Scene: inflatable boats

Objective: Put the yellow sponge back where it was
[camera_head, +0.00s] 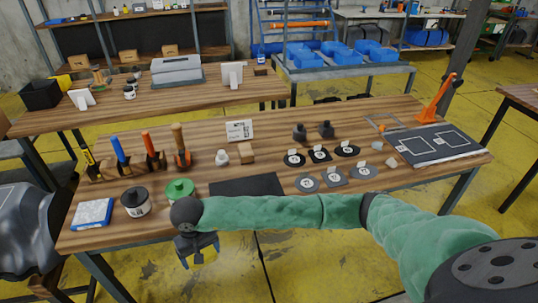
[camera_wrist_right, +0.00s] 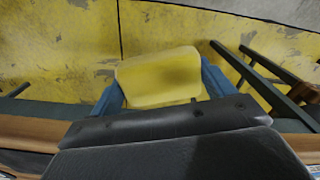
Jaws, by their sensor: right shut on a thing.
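The yellow sponge (camera_wrist_right: 158,77) is a rounded block between the two blue fingers of my right gripper (camera_wrist_right: 162,86) in the right wrist view. The fingers are shut on its sides. In the head view my right gripper (camera_head: 198,258) hangs past the front edge of the wooden workbench (camera_head: 280,222), over the yellow floor. Only a small part of the sponge (camera_head: 205,258) shows there, mostly hidden by the gripper. My left gripper is not in view.
A black mat (camera_head: 247,187) lies bare near the bench's front edge. Left of it stand a green tin (camera_head: 180,189), a black-and-white tin (camera_head: 136,202) and a blue-and-white box (camera_head: 92,214).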

